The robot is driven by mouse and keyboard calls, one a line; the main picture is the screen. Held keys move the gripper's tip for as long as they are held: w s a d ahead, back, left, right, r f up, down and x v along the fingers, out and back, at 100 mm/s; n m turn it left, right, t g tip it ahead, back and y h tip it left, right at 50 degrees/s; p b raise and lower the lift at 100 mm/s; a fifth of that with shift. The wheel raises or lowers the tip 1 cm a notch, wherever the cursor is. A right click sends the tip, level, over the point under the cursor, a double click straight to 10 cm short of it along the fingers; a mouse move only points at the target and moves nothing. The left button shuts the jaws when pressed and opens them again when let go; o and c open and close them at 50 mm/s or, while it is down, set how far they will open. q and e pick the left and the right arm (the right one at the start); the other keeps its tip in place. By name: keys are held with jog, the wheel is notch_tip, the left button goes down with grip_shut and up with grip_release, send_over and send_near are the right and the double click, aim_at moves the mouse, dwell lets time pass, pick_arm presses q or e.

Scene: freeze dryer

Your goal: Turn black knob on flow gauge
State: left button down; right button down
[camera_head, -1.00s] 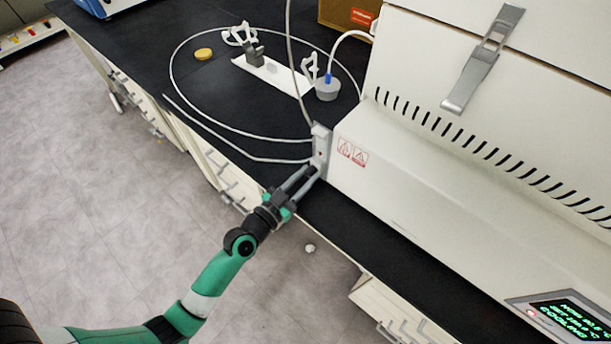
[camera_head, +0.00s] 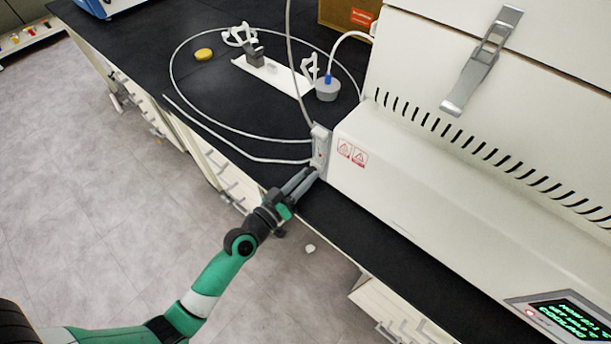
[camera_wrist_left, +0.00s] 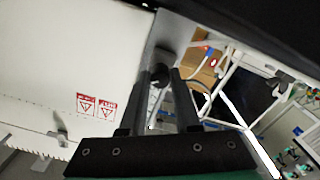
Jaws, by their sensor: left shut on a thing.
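The flow gauge (camera_head: 319,143) is a slim grey upright block on the left end of the white freeze dryer, with a small red mark on its face. My left gripper (camera_head: 312,174) reaches its lower part from the front left. In the left wrist view the gauge (camera_wrist_left: 164,32) is seen close, and the round black knob (camera_wrist_left: 160,72) sits between the fingertips of my left gripper (camera_wrist_left: 162,77). The fingers are shut on the knob. In the head view the fingers hide the knob. My right gripper is not in view.
The white freeze dryer (camera_head: 430,175) fills the right side, with a lit display (camera_head: 568,318) at its lower right. Thin tubing (camera_head: 228,133) loops over the black bench top (camera_head: 150,55). A yellow disc (camera_head: 203,54) and a grey stopper (camera_head: 327,90) lie farther back.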

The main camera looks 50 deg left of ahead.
pick_arm(q)
jog(key=n, duration=0.5)
jog(key=shift+n, duration=0.3)
jog(key=n+p, duration=0.1)
jog(key=n, duration=0.4)
dwell(0.4)
jog(key=c, duration=0.6)
grip_release()
jog(key=s+b, duration=0.1)
jog(key=s, duration=0.3)
jog(key=s+d, duration=0.1)
jog(key=s, duration=0.2)
jog(key=s+b, duration=0.1)
jog(key=s, duration=0.3)
jog(key=shift+s+d+b, duration=0.25)
jog(key=shift+s+b, duration=0.05)
jog(key=shift+b, duration=0.05)
